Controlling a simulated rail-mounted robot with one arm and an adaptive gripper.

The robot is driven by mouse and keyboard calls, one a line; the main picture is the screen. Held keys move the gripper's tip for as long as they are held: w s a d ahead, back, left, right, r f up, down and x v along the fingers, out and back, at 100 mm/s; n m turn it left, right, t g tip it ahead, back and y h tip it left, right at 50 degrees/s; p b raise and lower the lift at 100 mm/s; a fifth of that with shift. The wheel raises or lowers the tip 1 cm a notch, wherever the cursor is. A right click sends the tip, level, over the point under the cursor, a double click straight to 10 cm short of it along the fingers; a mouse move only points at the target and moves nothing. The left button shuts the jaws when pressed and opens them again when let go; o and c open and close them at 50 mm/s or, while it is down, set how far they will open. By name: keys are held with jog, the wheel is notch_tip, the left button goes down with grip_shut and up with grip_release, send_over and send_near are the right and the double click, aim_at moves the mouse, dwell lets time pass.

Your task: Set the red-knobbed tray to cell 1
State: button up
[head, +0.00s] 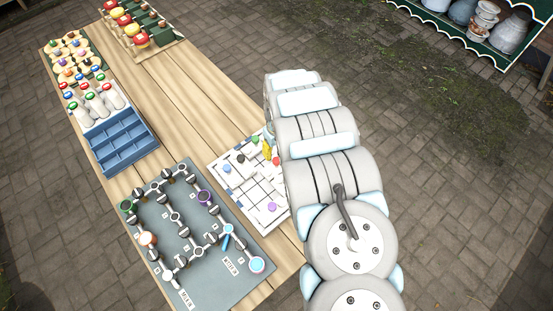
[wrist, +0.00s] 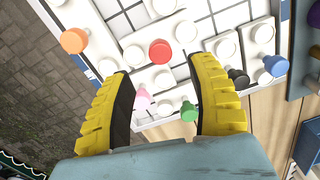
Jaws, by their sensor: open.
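The red-knobbed tray shows in the wrist view by its round red knob (wrist: 160,52), standing on a white piece on the gridded board (wrist: 112,27). My gripper (wrist: 161,70) is open above the board, its yellow fingers either side of the view. The red knob lies just ahead of the gap between the fingertips, apart from both. In the head view the red knob (head: 276,160) is at the edge of my arm, which hides the board's right part. I cannot read cell numbers.
An orange knob (wrist: 74,40) is left of the fingers; black (wrist: 238,78) and blue (wrist: 275,66) knobs are to the right. In the head view a purple knob (head: 271,207) stands near the board's front. A grey pipe panel (head: 205,270) and blue compartment box (head: 125,145) lie left.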

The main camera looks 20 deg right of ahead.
aim_at(276, 160)
jog(key=shift+a+f, duration=0.15)
jog(key=shift+f, duration=3.05)
grip_shut()
